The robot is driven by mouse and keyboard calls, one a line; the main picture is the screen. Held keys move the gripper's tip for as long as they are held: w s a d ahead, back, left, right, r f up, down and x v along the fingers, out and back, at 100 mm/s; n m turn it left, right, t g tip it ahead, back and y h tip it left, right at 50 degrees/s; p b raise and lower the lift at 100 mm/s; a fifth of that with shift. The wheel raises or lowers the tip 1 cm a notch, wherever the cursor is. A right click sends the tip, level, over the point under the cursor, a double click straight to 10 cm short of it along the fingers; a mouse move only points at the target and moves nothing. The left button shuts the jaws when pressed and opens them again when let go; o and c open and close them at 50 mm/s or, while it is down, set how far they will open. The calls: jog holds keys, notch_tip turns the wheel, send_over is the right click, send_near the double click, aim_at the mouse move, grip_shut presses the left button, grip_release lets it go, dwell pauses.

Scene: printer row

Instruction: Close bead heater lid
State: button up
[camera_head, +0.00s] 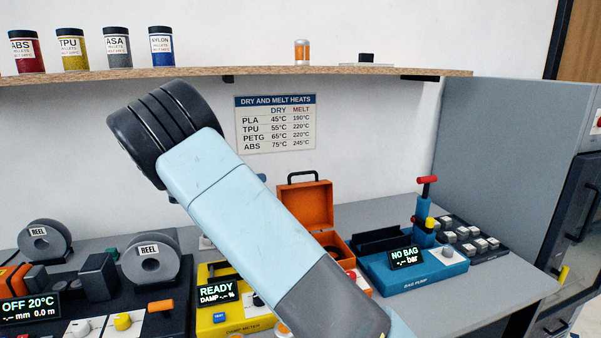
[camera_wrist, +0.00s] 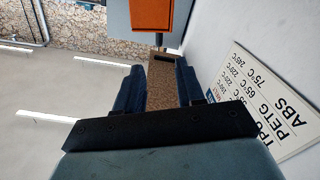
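An orange box (camera_head: 342,244) stands on the grey bench behind my arm in the head view. Its orange lid (camera_head: 304,205) is raised upright, with a black handle on top. I take this box for the bead heater; no label on it is readable. My arm hides its left and front parts. My gripper (camera_wrist: 159,82) shows in the wrist view as two dark blue fingers, apart, with no held object visible between them. The fingertips are not clear in the head view, where my arm reaches up and left, away from the lid. The orange box is not identifiable in the wrist view.
A yellow unit reading READY (camera_head: 218,290) stands left of my arm. Reels (camera_head: 156,260) stand at left. A wooden shelf (camera_head: 240,77) with jars runs above the bench. A heat chart (camera_head: 275,124) hangs on the wall.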

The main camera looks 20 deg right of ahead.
aim_at(293, 174)
jog(key=d, duration=1.4)
jog(key=shift+w+d+r, duration=0.1)
jog(key=shift+w, duration=0.05)
jog(key=shift+c, duration=0.4)
grip_shut()
